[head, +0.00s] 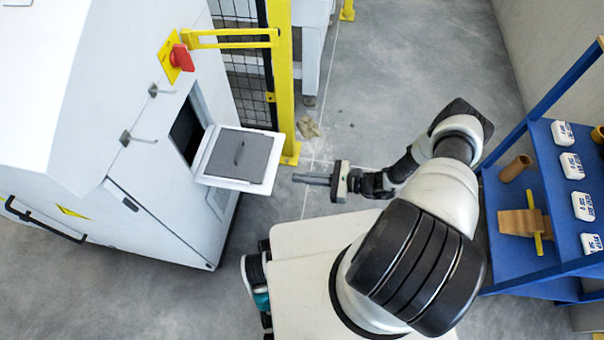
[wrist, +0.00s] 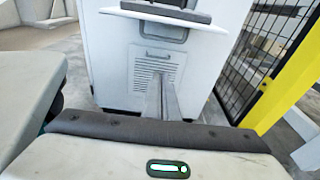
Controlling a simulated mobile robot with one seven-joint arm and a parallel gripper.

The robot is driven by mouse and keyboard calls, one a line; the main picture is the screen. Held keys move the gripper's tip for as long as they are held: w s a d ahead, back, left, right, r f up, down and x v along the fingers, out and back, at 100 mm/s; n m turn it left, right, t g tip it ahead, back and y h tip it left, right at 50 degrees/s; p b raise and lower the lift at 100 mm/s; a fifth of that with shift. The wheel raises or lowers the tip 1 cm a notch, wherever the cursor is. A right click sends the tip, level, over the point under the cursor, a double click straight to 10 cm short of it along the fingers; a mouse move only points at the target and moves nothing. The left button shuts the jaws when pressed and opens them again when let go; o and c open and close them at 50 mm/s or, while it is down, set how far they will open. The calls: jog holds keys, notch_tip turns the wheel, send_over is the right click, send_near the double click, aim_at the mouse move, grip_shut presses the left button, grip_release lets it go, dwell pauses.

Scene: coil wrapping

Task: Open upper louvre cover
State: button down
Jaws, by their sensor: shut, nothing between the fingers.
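A louvred panel (wrist: 155,72) with horizontal slats is on the white machine's face in the wrist view; it lies flat against the face. In the head view only a sliver of it (head: 218,200) shows beside the lowered flap. My gripper (head: 296,178) is shut and empty, pointing left at the machine, with a gap between its tips and the flap. In the wrist view its fingers (wrist: 161,82) overlap the lower part of the louvred panel. Whether they touch it cannot be told.
A white flap (head: 208,164) with a grey pad juts out below a dark opening (head: 186,130). A yellow post (head: 284,80) and mesh fence (head: 246,70) stand behind it. A blue shelf (head: 555,180) with white boxes is at right. Floor between machine and gripper is clear.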

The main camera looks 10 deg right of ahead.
aim_at(269, 160)
jog(key=x, duration=0.8)
jog(key=shift+s+d+r, duration=0.1)
jog(key=shift+d+r, duration=0.1)
jog(key=shift+r, duration=0.5)
jog(key=shift+s+d+r, duration=0.1)
jog(key=shift+d+r, duration=0.05)
jog(key=shift+r, duration=0.55)
jog(key=shift+d+r, duration=0.2)
jog(key=shift+r, duration=0.5)
jog(key=shift+r, duration=0.1)
notch_tip(269, 160, up, 6)
jog(key=h+p, duration=0.2)
jog(key=p, duration=0.6)
jog(key=shift+d+r+g+p, duration=0.15)
jog(key=shift+r+g+p, duration=0.05)
jog(key=shift+g+p, duration=0.2)
jog(key=shift+r, duration=0.6)
jog(key=shift+f, duration=0.15)
